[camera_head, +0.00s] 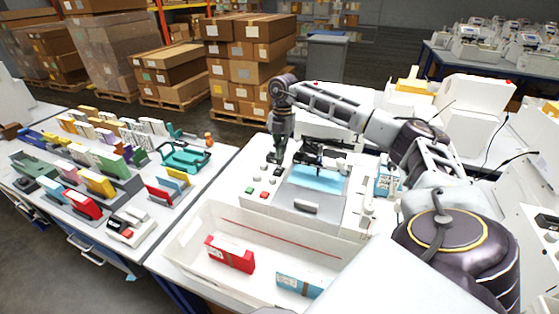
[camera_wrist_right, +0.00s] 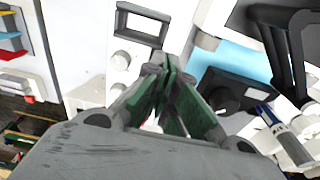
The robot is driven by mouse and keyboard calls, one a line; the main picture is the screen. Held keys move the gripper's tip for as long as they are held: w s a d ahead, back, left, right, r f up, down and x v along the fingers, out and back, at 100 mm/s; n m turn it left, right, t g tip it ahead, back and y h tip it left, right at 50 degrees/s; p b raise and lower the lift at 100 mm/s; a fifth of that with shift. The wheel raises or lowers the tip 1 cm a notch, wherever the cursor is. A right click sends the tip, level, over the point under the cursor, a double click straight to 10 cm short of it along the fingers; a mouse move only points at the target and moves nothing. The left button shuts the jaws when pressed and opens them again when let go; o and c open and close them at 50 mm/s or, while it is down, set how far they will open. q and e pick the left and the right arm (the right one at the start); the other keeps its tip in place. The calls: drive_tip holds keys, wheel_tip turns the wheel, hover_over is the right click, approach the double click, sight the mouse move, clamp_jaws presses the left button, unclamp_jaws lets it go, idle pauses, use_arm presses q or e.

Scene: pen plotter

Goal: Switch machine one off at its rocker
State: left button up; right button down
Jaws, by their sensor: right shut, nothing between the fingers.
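Machine one, apparently the white pen plotter (camera_head: 342,214), stands on the table in the middle of the head view, with a light blue bed (camera_head: 318,178). Its left panel carries a green button (camera_head: 249,190), a red button (camera_head: 264,194) and pale knobs. My right gripper (camera_head: 274,158) points down at the panel's far end, shut and empty. In the right wrist view its fingers (camera_wrist_right: 166,82) are together over the white panel, near a dark-framed rectangle (camera_wrist_right: 143,24). I cannot tell whether that is the rocker. Contact is unclear. My left gripper is not in view.
A white tray (camera_head: 190,238) in front holds a red box (camera_head: 230,254) and a blue box (camera_head: 300,285). The left table carries many coloured items and a teal stand (camera_head: 185,158). A dark pen carriage (camera_head: 322,150) sits close right of my gripper.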

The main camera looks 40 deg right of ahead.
drive_tip(key=r, duration=0.3)
drive_tip(key=shift+a, duration=0.3)
drive_tip(key=shift+f, duration=0.15)
idle(0.4)
